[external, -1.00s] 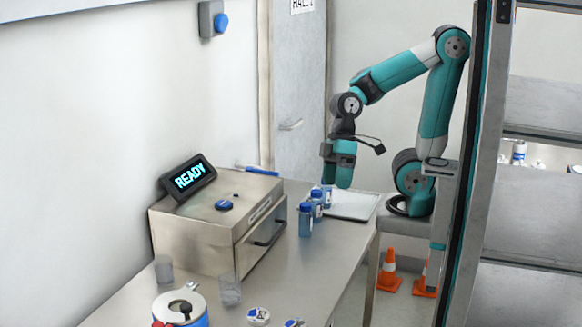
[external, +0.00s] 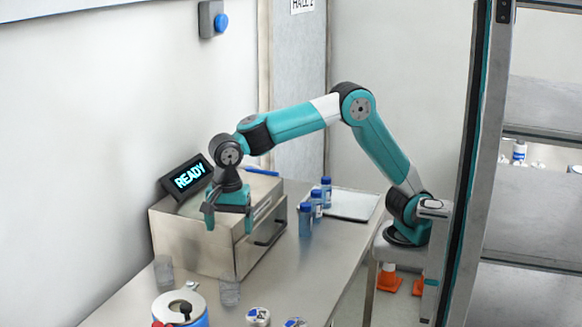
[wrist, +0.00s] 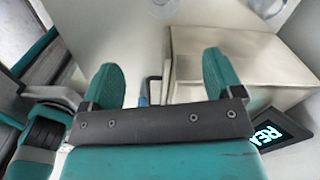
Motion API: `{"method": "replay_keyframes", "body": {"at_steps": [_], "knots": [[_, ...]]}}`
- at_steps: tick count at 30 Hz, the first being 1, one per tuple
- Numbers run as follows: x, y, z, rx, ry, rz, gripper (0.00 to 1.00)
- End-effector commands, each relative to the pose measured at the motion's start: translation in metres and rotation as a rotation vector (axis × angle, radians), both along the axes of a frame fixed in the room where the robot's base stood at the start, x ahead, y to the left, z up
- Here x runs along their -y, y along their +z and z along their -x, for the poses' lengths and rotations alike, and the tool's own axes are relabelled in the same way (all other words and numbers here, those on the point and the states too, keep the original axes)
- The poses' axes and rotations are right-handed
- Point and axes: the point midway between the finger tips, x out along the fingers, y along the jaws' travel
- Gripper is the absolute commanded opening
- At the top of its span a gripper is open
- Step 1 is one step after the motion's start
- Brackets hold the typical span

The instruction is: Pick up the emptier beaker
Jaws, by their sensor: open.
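Two clear beakers stand on the steel table near the front of the metal box. The left beaker (external: 163,270) is by the box's front left corner. The right beaker (external: 230,291) is nearer the table's middle and looks slightly darker and textured. I cannot tell the fill level of either. My gripper (external: 229,220) is open and empty, above and in front of the box, pointing down, higher than the beakers and apart from both. In the wrist view my gripper (wrist: 160,72) shows two spread teal fingers with nothing between them.
The metal box (external: 195,245) carries a READY display (external: 188,177). Several blue-capped bottles (external: 306,220) stand right of it, by a white tray (external: 352,205). A blue-and-white canister (external: 181,308) and small round items (external: 258,316) are at the front.

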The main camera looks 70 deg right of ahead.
Motion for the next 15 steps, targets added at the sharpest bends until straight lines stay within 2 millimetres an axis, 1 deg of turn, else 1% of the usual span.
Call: {"method": "replay_keyframes", "body": {"at_steps": [1, 3, 5, 8, 15], "knots": [[-0.009, -0.007, -0.002, 0.000, -0.053, 0.006, 0.86], [-0.015, -0.009, -0.003, 0.000, -0.109, 0.011, 0.86], [-0.017, -0.013, -0.003, -0.001, -0.134, 0.014, 0.86], [-0.018, -0.025, -0.004, -0.002, -0.144, 0.017, 0.86], [-0.017, -0.079, -0.003, -0.004, -0.142, 0.018, 0.86]]}}
